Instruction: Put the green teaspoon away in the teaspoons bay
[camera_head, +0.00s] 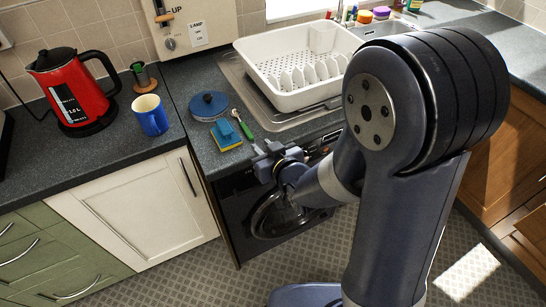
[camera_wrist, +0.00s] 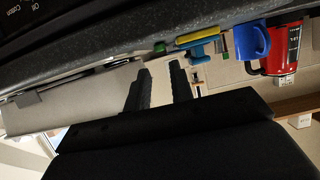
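The green teaspoon (camera_head: 242,124) lies on the dark worktop between the blue-and-yellow sponge and the white dish rack. Its green end seems to show as a small green spot in the wrist view (camera_wrist: 160,47). My gripper (camera_head: 264,157) is at the front edge of the worktop, nearer the camera than the spoon and apart from it. In the wrist view my gripper's two dark fingers (camera_wrist: 160,78) are spread, with nothing seen between them. I cannot make out a teaspoons bay in either view.
The sponge (camera_head: 226,135) and a round blue lidded item (camera_head: 209,105) lie left of the spoon. The dish rack (camera_head: 297,70) stands right of it. A blue mug (camera_head: 150,115) and red kettle (camera_head: 73,90) stand further left. A washing machine (camera_head: 250,215) is below the worktop.

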